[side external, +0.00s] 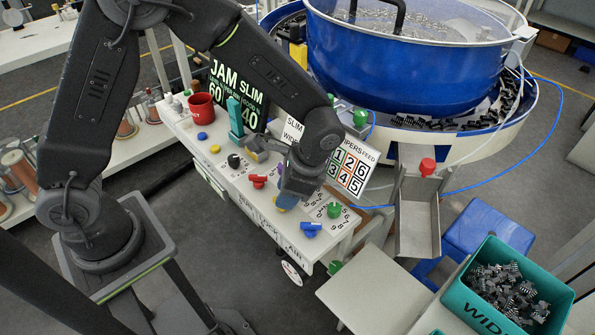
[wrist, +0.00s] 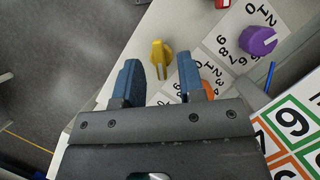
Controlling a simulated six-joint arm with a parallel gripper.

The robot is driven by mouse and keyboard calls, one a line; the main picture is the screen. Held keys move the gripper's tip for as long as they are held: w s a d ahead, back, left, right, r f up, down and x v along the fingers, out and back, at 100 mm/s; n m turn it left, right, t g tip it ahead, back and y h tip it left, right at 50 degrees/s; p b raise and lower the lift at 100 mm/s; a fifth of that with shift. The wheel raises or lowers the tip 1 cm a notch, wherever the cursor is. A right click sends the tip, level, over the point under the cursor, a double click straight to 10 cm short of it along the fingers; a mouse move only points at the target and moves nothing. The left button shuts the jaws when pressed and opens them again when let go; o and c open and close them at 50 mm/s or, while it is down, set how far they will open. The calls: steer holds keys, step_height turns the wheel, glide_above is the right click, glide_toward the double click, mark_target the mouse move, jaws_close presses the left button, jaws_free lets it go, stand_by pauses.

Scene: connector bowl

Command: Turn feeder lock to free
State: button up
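My gripper (wrist: 160,78) is open, with its two blue fingertips apart and nothing held between them. In the wrist view a yellow turn knob (wrist: 161,55) with a raised handle lies just beyond the gap between the fingertips, not gripped. In the side view my gripper (side external: 287,196) hangs low over the front half of the white control panel (side external: 225,165) and hides part of it. I cannot read a lock or free mark beside the yellow knob, so I cannot tell for sure which control is the feeder lock.
A purple dial (wrist: 259,41) on a number scale sits to the right, and an orange part (wrist: 208,90) shows behind the right finger. Red (side external: 258,181), blue (side external: 311,229) and green (side external: 333,210) knobs stand nearby. A numbered sign (side external: 352,168) and a metal chute (side external: 418,215) are to the right.

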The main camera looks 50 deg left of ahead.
steer(key=v, duration=1.3)
steer(key=shift+s+r, duration=0.1)
steer(key=s+a+r+n+t+h, duration=0.1)
steer(key=s+a+r+n+t, duration=0.3)
steer(key=s+a, duration=0.2)
steer(key=s+a+r+n+t+h, duration=0.2)
steer(key=s+a+r+n+t, duration=0.2)
steer(key=s, duration=0.5)
steer(key=shift+s+a+r+n+t, duration=0.25)
steer(key=shift+a+n+t, duration=0.2)
steer(key=shift+a, duration=0.45)
steer(key=shift+c, duration=0.4)
